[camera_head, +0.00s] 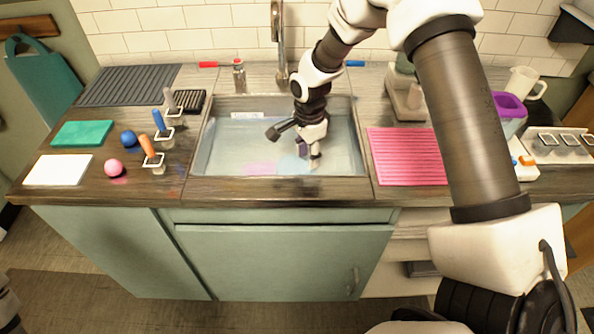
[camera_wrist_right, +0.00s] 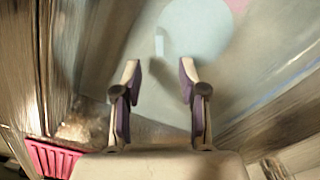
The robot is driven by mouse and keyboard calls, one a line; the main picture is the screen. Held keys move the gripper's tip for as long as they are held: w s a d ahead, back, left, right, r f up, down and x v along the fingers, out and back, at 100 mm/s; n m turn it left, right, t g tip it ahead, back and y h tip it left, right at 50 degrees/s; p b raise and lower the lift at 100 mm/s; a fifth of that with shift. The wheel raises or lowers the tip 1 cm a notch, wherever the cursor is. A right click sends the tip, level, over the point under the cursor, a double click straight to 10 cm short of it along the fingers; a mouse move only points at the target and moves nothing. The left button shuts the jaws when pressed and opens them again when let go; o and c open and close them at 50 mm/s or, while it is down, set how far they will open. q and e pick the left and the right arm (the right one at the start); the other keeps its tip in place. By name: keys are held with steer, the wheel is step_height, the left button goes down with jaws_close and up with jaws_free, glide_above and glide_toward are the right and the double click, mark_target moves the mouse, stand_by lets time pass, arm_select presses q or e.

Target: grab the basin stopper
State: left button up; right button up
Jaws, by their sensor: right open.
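My right gripper (camera_head: 309,158) points down into the sink basin (camera_head: 338,120), near its front wall. In the right wrist view the gripper (camera_wrist_right: 160,75) is open, with nothing between its fingers. Ahead of the fingertips a pale blue disc (camera_wrist_right: 197,32) lies on the basin floor. A small pale upright piece (camera_wrist_right: 159,42) stands at the disc's left edge; I cannot tell whether it is the stopper or its grip. In the head view the blue disc (camera_head: 289,166) is partly hidden by the gripper.
A pink disc (camera_head: 258,168) lies left of the blue one. The faucet (camera_head: 281,50) stands behind the basin. A pink ribbed mat (camera_head: 405,156) lies right of it. Handled tools in holders, blue and pink balls, and a green board (camera_head: 83,133) are on the left counter.

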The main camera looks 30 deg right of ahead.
mark_target(305, 171)
steer(key=f, duration=0.6)
steer(key=shift+a+f+p, duration=0.1)
steer(key=shift+a+p, duration=0.25)
steer(key=shift+p, duration=0.05)
steer(key=shift+w+f, duration=0.1)
steer(key=shift+f, duration=0.2)
jaws_close()
